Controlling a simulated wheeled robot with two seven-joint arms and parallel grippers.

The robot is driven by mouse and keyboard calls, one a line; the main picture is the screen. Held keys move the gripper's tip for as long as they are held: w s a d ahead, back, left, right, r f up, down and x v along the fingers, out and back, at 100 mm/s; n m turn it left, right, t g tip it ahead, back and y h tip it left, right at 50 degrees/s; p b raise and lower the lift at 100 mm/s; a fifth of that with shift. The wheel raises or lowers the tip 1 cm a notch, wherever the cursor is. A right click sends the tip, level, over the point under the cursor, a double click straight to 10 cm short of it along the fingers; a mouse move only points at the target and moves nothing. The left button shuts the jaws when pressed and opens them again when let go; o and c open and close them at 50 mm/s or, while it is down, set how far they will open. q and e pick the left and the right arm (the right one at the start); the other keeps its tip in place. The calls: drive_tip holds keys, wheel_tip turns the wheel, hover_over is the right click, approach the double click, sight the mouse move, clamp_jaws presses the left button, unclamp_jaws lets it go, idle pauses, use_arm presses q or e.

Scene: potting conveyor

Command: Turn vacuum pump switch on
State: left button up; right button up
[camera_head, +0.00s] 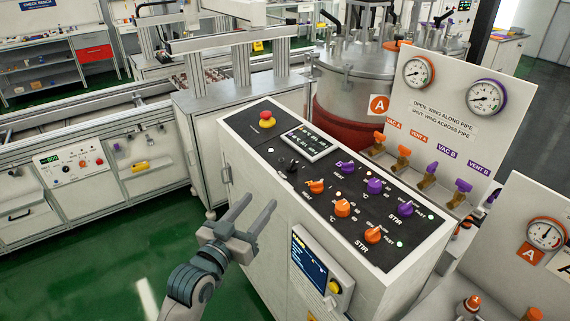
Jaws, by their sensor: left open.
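The control console (238,134) has a dark sloping top. A black rotary knob (292,166) sits at its left, below a small display (307,142); its label is too small to read, so I cannot confirm that it is the vacuum pump switch. Orange knobs (342,208) and purple knobs (374,186) stand to its right. My left gripper (258,207) is open and empty in front of the console's front face, below and left of the black knob, apparently touching nothing. My right gripper is not in view.
A red mushroom button (267,119) is on the console's upper left. A box with a screen and yellow knob (334,287) juts from the console front. Orange valve handles (404,151) and gauges (418,72) stand behind right. Green floor (110,235) lies open at left.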

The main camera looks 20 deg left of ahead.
use_arm(q)
drive_tip(key=p, duration=0.6)
approach(288, 167)
drive_tip(key=w, duration=0.5)
drive_tip(key=w+d, duration=0.1)
drive_tip(key=w, duration=0.2)
drive_tip(key=shift+w+d, duration=0.1)
drive_tip(key=shift+w, duration=0.05)
drive_tip(key=shift+w+d, duration=0.1)
drive_tip(key=shift+w, duration=0.55)
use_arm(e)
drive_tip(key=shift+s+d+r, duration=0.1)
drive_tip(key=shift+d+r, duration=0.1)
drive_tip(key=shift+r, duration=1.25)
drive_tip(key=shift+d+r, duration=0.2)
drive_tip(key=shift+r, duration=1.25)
use_arm(q)
drive_tip(key=c, duration=1.1)
